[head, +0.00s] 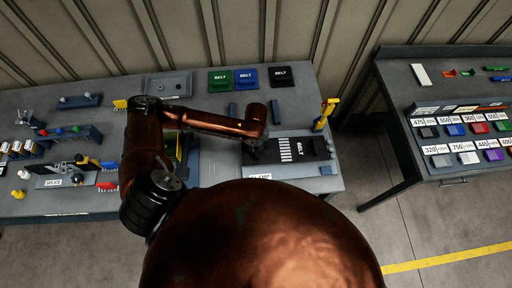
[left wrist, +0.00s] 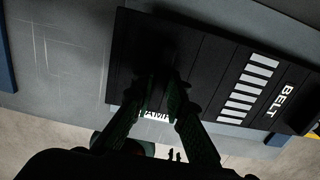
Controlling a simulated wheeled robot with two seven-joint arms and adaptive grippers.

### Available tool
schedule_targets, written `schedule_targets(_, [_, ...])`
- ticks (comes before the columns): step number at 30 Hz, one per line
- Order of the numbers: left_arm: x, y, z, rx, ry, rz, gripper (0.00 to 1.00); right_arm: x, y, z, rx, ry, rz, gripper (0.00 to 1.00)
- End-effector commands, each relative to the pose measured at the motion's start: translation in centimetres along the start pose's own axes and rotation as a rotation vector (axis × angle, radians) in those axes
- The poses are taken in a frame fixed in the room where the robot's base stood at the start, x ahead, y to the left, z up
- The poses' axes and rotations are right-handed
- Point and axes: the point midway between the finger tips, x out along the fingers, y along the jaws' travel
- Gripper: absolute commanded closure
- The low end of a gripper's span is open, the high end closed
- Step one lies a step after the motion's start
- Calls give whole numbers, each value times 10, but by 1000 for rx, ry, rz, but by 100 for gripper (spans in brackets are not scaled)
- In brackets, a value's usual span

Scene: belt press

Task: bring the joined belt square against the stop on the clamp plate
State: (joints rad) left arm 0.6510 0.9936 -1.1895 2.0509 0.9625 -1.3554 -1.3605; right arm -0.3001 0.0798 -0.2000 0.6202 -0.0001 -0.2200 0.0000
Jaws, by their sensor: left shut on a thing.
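The black belt (head: 312,148), marked with white bars and the word BELT, lies over the grey clamp plate (head: 246,166) at the right end of the bench. In the left wrist view the belt (left wrist: 205,50) fills the middle, its near edge slanting. My left gripper (head: 252,152) is at the belt's left end. Its fingers (left wrist: 166,92) are shut on the belt's near edge, partly lost in dark shadow. The plate label (left wrist: 156,116) is partly hidden behind the fingers. I cannot tell which part is the stop. My right gripper is not in view.
A yellow upright handle (head: 326,114) stands by the bench's right edge. Dark blue bars (head: 275,112) lie behind the plate. Green, blue and black belt pieces (head: 248,77) lie at the back. A second bench (head: 400,90) stands right, across a gap. My arm hides the front middle.

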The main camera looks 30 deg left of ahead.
Motion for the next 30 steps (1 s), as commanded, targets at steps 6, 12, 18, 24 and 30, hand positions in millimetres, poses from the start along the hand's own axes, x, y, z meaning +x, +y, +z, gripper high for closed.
schedule_targets(6, [4,-2,1,1,-3,-6,100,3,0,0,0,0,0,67])
schedule_targets(12, [9,-3,1,1,-3,-7,100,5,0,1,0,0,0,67])
schedule_targets(18, [13,-3,1,1,-3,-7,100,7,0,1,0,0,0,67])
schedule_targets(24, [18,-2,1,1,-3,-7,100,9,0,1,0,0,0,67])
schedule_targets(30, [22,-2,1,1,-3,-6,100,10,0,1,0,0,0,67])
